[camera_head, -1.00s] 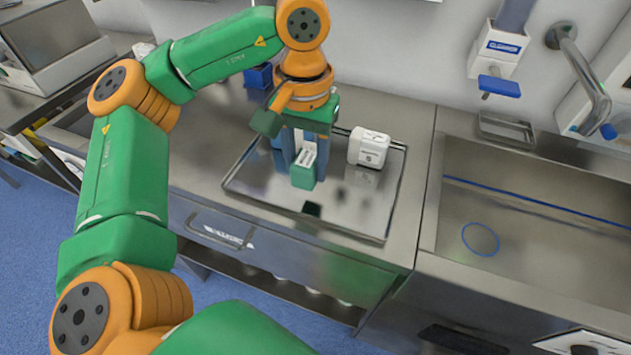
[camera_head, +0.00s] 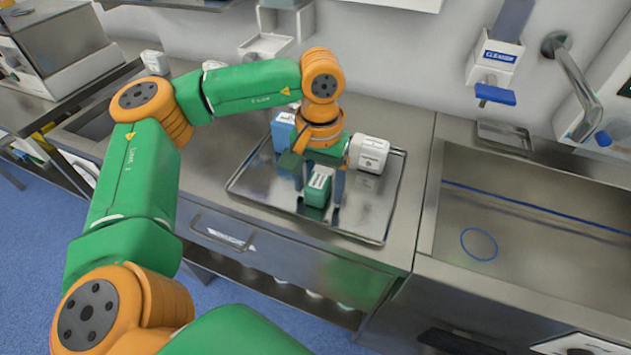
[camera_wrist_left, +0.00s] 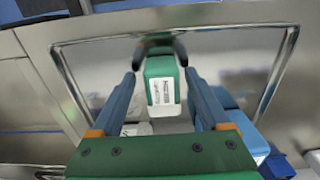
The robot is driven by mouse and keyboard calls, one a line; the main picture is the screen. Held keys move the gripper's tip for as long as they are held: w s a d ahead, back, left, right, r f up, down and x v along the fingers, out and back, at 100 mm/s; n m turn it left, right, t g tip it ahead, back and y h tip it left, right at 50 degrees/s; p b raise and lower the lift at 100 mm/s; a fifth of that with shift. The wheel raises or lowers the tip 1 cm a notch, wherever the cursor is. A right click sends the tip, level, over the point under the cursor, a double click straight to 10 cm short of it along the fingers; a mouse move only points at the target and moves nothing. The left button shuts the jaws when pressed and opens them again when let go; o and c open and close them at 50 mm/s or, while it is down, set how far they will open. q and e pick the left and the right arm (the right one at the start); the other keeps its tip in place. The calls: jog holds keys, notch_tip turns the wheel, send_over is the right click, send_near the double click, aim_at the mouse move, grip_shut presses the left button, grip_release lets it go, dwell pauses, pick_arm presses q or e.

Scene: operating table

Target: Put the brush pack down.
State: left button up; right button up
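The brush pack is a small green box with a white label. It stands on the metal tray (camera_head: 375,215) in the head view (camera_head: 317,190), and it also shows in the left wrist view (camera_wrist_left: 162,85). My left gripper (camera_head: 318,195) is above the tray with its fingers down on either side of the pack. In the left wrist view the fingers (camera_wrist_left: 163,70) look spread, with a narrow gap on each side of the pack. My right gripper is in neither view.
A white labelled container (camera_head: 369,154) stands on the tray to the right of the gripper. A light blue box (camera_head: 283,131) stands at the tray's back left. The tray's front right is bare. A steel sink (camera_head: 530,240) lies to the right.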

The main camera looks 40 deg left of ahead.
aim_at(318, 183)
pick_arm(q)
jog(key=shift+a+r, duration=0.1)
jog(key=shift+r, duration=0.15)
notch_tip(318, 183, up, 12)
jog(key=p, duration=0.1)
jog(key=shift+f, duration=0.15)
